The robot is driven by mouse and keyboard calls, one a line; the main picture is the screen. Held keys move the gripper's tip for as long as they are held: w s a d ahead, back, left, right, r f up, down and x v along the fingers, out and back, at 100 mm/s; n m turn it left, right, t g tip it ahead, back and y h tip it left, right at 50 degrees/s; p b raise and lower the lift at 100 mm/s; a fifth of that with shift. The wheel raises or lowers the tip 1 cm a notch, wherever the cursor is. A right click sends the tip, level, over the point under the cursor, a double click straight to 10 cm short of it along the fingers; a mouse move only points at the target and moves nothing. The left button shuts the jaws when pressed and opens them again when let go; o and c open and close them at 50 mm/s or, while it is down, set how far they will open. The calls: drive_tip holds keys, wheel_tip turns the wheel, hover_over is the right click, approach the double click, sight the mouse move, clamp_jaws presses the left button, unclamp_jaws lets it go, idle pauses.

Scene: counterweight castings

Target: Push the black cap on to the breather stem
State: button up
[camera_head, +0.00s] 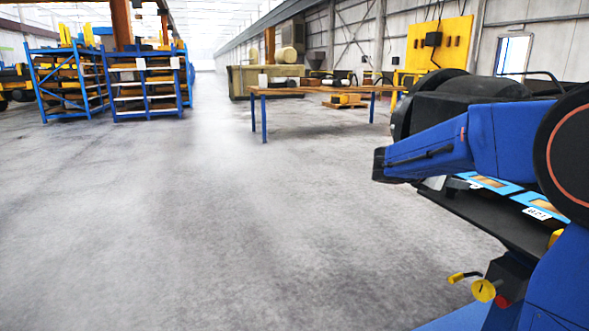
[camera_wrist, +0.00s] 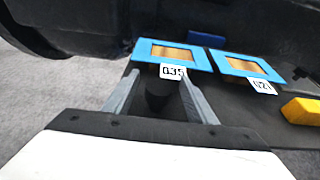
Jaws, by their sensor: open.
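My gripper (camera_wrist: 158,88) is open in the wrist view, its two grey fingers spread over a dark deck. A small dark rounded shape (camera_wrist: 158,98) shows between the fingers; I cannot tell whether it is the black cap, or whether it touches them. I cannot make out the breather stem in either view. In the head view the blue arm at the right is mine, and I cannot pick out the fingers there.
Two blue-framed pockets, labelled 035 (camera_wrist: 172,52) and 021 (camera_wrist: 247,67), lie beyond the fingers. A yellow block (camera_wrist: 301,111) is at the right. In the head view, a wooden-topped table (camera_head: 318,89) and blue racks (camera_head: 69,83) stand far off; the floor between is clear.

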drive_tip(key=c, duration=0.9)
drive_tip(key=shift+r, duration=0.15)
drive_tip(key=shift+r, duration=1.8)
drive_tip(key=shift+a, duration=0.1)
